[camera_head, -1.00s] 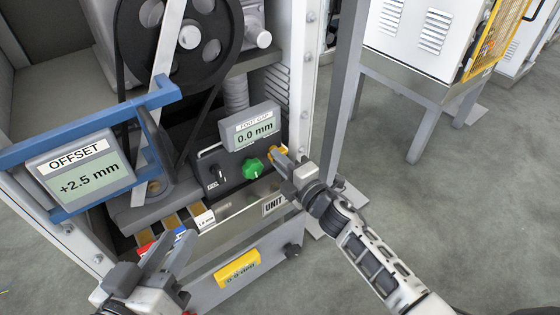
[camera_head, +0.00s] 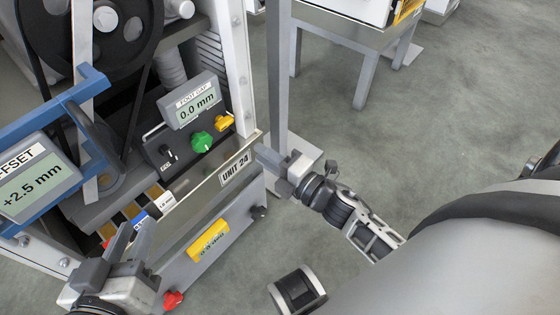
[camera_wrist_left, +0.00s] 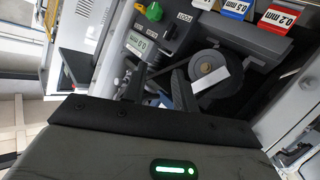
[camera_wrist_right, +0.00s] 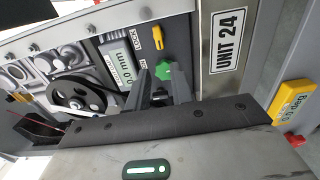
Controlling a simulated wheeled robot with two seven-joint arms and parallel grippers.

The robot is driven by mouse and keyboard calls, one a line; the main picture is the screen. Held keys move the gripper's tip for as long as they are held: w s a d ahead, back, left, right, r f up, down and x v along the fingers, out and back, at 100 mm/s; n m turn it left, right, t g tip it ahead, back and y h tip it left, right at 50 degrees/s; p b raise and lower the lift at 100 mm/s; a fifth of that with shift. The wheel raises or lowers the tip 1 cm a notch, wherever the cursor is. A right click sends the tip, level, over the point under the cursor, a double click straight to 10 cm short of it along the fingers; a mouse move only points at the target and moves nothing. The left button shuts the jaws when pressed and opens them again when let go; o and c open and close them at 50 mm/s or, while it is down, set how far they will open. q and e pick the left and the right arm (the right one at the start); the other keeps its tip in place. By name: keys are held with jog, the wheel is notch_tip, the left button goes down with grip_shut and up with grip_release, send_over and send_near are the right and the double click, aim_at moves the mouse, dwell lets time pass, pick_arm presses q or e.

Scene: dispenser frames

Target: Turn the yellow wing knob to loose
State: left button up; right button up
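The yellow wing knob (camera_head: 224,123) sits at the right end of the dark control panel, beside the green knob (camera_head: 201,142) and below the gap display reading 0.0 mm. It also shows in the right wrist view (camera_wrist_right: 158,37), its wing running up and down in that picture, near a small label. My right gripper (camera_head: 268,167) is to the right of and nearer than the panel, apart from the knob; its fingers (camera_wrist_right: 162,80) are spread with nothing between them. My left gripper (camera_head: 136,232) is at the lower left, in front of the cabinet, fingers apart and empty.
The blue frame with the OFFSET display (camera_head: 35,185) reading +2.5 mm stands at the left. A metal rail with the UNIT 24 plate (camera_head: 236,169) runs below the panel. A grey post (camera_head: 279,80) stands right of the cabinet. Floor on the right is open.

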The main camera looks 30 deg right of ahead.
pick_arm(q)
jog(key=shift+s+a+f+y, duration=0.1)
jog(key=shift+s+f+y, duration=0.2)
jog(key=shift+f, duration=0.15)
pick_arm(e)
jog(key=shift+v, duration=2)
pick_arm(q)
jog(key=shift+w+r, duration=0.1)
